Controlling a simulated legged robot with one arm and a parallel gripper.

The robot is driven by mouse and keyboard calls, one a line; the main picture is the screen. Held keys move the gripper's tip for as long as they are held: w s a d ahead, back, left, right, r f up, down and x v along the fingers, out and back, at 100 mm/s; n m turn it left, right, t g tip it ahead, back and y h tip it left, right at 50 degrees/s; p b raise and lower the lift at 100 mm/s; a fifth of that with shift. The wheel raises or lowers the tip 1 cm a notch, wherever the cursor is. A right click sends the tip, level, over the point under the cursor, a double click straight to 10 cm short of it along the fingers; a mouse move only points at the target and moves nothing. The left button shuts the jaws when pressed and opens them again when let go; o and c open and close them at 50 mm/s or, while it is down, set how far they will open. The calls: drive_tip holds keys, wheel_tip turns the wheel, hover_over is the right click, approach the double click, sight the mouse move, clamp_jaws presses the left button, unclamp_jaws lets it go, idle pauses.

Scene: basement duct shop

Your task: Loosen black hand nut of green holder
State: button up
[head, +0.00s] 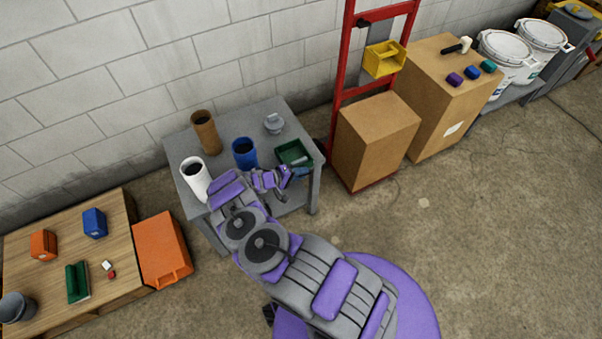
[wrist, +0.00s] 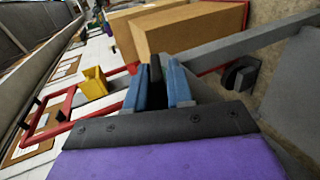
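The green holder (head: 294,152) sits at the right front corner of the grey table, with a grey piece inside it. My gripper (head: 301,172) is at the holder's near side, over the table's right edge. In the wrist view my two blue finger pads (wrist: 157,85) stand a little apart, pointing toward the cardboard boxes. A dark upright piece (wrist: 155,70) shows in the gap between them. I cannot tell whether it is the black hand nut or whether the fingers touch it. The green holder does not show in the wrist view. No black nut is clearly made out in the head view.
The grey table (head: 180,138) also bears a brown tube (head: 206,132), a white cylinder (head: 194,178), a blue cylinder (head: 244,153) and a grey fitting (head: 274,123). A red hand truck (head: 341,75) with a cardboard box (head: 376,140) stands close right. Floor is clear at right.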

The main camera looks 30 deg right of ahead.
drive_tip(key=o, duration=0.3)
drive_tip(key=shift+a, duration=0.1)
drive_tip(key=p+v, duration=0.4)
drive_tip(key=v, duration=1.3)
drive_tip(key=shift+a, duration=0.2)
drive_tip(key=shift+o, duration=0.3)
